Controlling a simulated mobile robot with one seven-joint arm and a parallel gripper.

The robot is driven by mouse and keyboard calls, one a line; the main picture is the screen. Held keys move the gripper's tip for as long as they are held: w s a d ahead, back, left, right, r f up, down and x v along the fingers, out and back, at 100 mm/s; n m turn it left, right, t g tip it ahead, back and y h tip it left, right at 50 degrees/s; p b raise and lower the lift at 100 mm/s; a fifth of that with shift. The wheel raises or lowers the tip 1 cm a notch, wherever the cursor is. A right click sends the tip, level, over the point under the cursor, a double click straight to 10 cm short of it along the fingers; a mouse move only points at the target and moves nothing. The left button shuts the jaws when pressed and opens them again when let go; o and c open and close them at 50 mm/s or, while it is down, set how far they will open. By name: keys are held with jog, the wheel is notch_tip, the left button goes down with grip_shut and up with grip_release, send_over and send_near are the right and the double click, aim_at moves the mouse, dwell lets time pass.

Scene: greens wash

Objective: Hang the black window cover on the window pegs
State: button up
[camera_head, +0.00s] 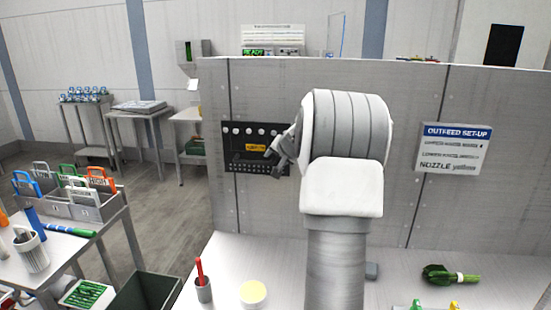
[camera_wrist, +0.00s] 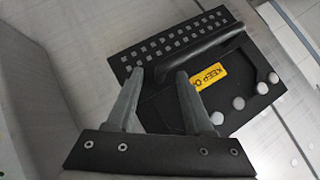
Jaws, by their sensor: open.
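The black window cover (camera_head: 235,143) is flat against the grey wall panel in the head view, with a yellow label and rows of small square marks along its bottom. Several white round peg heads (camera_head: 249,131) show along its top edge; I cannot tell whether they pass through it. In the wrist view the cover (camera_wrist: 160,108) fills the middle, with a raised black handle (camera_wrist: 212,52) and white peg heads (camera_wrist: 261,88) along one edge. My gripper (camera_wrist: 159,72) is open, its fingertips close to the handle. Contact is unclear. In the head view my gripper (camera_head: 271,154) partly hides the cover's right side.
A sign (camera_head: 452,150) is on the wall at right. Caddies (camera_head: 72,206) stand on the left table.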

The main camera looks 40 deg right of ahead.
grip_shut()
dwell(0.3)
jog(key=shift+s+b, duration=0.1)
jog(key=shift+b, duration=0.25)
jog(key=shift+a+r, duration=0.1)
jog(key=shift+r, duration=0.1)
dwell(0.4)
jog(key=shift+r+p, duration=1.45)
jog(key=shift+r, duration=0.65)
jog(key=shift+b, duration=0.6)
jog(key=shift+s+a+f+b, duration=0.1)
jog(key=shift+s+a+b, duration=0.25)
jog(key=shift+b, duration=0.2)
jog(key=shift+s+a+b, duration=0.2)
jog(key=shift+a+b, duration=0.05)
jog(key=shift+b, duration=0.1)
